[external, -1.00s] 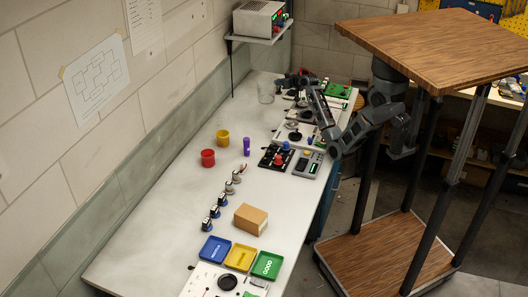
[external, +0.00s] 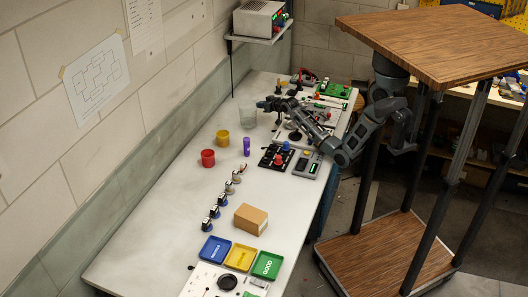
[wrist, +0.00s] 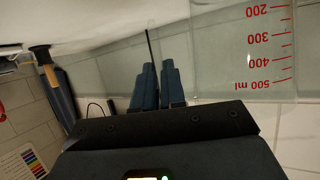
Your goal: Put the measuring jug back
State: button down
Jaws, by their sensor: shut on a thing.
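The clear glass measuring jug (external: 247,116) is at the far part of the bench, near the wall side, and looks upright. In the wrist view the jug (wrist: 235,55) fills the upper right, with red volume marks that read upside down. My gripper (external: 261,104) is beside it on its right, shut on the jug. In the wrist view the dark fingers of my gripper (wrist: 158,85) are close together, left of the jug body; the gripped part is hard to make out. I cannot tell whether the jug's base touches the bench.
A yellow cup (external: 222,137), a red cup (external: 208,158) and a purple cylinder (external: 246,146) stand nearer on the bench (external: 160,215). Control panels (external: 292,160) line its right side. A shelf with a power supply (external: 258,18) hangs above the far end.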

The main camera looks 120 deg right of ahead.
jog(key=shift+f, duration=0.45)
jog(key=shift+f, duration=0.2)
jog(key=c, duration=1.2)
grip_release()
jog(key=shift+r, duration=0.25)
jog(key=shift+s+a, duration=0.15)
jog(key=shift+a, duration=0.1)
jog(key=v, duration=1.1)
jog(key=shift+a+b, duration=0.15)
jog(key=shift+b, duration=0.15)
